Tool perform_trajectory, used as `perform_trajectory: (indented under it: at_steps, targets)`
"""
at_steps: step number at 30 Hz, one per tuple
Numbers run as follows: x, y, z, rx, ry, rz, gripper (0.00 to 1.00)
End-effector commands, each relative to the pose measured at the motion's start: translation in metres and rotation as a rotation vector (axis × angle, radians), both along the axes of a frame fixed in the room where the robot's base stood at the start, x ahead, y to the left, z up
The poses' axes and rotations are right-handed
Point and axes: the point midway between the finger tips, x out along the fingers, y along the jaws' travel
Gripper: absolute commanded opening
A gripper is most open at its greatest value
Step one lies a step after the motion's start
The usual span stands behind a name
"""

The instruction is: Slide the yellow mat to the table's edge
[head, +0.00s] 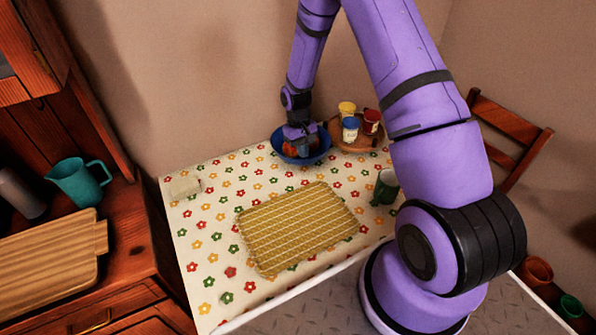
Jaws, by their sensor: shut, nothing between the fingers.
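The yellow mat (297,227) lies flat on the table, a patterned rectangle with nothing on it. The table (205,245) has a floral cloth, and a strip of cloth shows between the mat and the near edge. My gripper (299,141) is at the far side of the table, beyond the mat, pointing down over the blue bowl (283,155). Something red shows in the bowl beside the fingers. The gripper is shut and apart from the mat; its fingertips are partly hidden by the bowl.
A round wooden tray (362,145) with several small jars stands right of the bowl. A green mug (386,188) stands right of the mat. The table's left front is clear.

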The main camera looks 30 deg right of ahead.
Motion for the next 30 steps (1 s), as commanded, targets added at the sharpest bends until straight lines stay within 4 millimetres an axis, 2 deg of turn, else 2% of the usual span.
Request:
perform_trajectory:
  at_steps: [18, 23, 30]
  targets:
    - [-0.022, 0.0, -0.084, 0.0, 0.002, 0.0, 0.0]
    - [-0.024, 0.0, -0.092, 0.0, 0.001, 0.001, 0.0]
    - [-0.024, 0.0, -0.094, -0.001, 0.0, 0.0, 0.0]
